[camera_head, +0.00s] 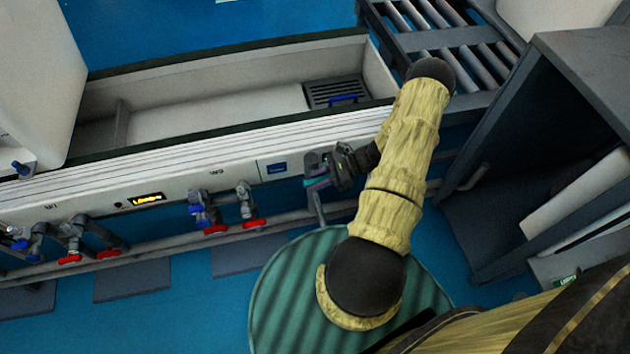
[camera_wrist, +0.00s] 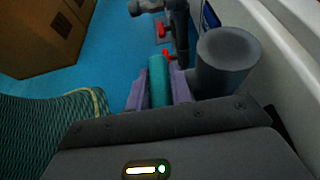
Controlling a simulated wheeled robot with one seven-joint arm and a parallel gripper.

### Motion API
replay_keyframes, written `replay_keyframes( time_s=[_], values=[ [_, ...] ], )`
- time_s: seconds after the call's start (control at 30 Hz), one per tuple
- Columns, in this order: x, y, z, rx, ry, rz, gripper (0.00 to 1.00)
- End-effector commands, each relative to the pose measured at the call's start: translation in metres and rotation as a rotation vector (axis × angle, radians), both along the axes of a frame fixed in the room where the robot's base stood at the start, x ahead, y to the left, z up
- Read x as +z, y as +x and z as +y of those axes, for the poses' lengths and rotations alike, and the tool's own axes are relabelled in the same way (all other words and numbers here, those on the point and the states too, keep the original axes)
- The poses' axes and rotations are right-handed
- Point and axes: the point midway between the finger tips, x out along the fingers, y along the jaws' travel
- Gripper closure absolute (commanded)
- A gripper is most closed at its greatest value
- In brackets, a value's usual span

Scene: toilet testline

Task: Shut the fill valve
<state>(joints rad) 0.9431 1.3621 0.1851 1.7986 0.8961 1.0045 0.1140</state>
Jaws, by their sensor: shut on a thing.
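My gripper (camera_head: 316,168) is at the front of the white test bench, near its right end. In the wrist view my gripper (camera_wrist: 158,90) has its two purple fingers shut on a teal handle (camera_wrist: 157,78), one on each side. I take this handle to be the fill valve's; no label for it is readable. A thick grey pipe (camera_wrist: 226,62) stands close to the right of the fingers. In the head view the fingers hide most of the handle, so its turn angle cannot be told there.
Other valves with red handles (camera_head: 250,222) and blue handles (camera_head: 199,213) sit to the left along the bench. A striped green round drum (camera_head: 275,290) stands below my arm. A dark cabinet (camera_head: 570,60) and a roller conveyor (camera_head: 440,15) are on the right.

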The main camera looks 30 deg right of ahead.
Motion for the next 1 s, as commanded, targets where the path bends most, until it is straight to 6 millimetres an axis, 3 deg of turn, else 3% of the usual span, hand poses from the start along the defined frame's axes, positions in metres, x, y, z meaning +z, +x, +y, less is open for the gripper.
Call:
replay_keyframes(
  time_s=[0.17, 0.2, 0.3, 0.67, 1.0],
  values=[
    [-0.001, -0.003, 0.004, 0.007, 0.007, 0.008, 1.0],
    [-0.001, -0.003, 0.004, 0.007, 0.007, 0.008, 0.7],
    [-0.001, -0.003, 0.003, 0.006, 0.005, 0.006, 0.56],
    [0.002, -0.002, -0.003, 0.001, 0.0, 0.002, 0.56],
    [0.024, -0.015, -0.049, 0.001, -0.003, 0.001, 0.56]
  ],
)
